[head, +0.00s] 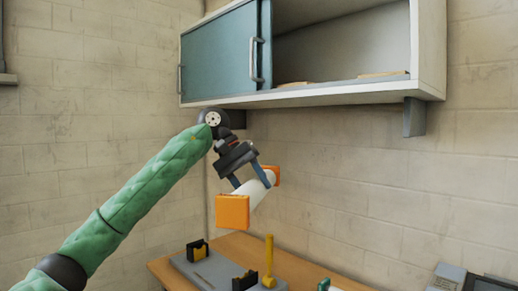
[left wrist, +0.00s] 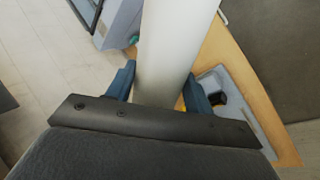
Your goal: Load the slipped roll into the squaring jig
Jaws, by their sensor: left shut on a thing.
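The roll (head: 254,195) is a white cylinder with an orange block (head: 232,212) at its near end and a smaller orange piece (head: 275,176) at its far end. My left gripper (head: 251,182) is shut on the roll's white middle, holding it in the air above the bench. In the left wrist view the roll (left wrist: 170,45) passes between both blue fingers (left wrist: 160,88). What looks like the squaring jig, a grey plate (head: 189,268) with black-and-yellow cradles (head: 244,281) and a yellow post (head: 269,256), lies below the roll. My right gripper is not in view.
The wooden bench (head: 236,243) runs along the brick wall. A wall cabinet (head: 300,96) with a sliding blue door hangs above my left gripper. A dark grey object (head: 450,277) stands at the bottom right. A small green item (head: 323,285) is at the bottom edge.

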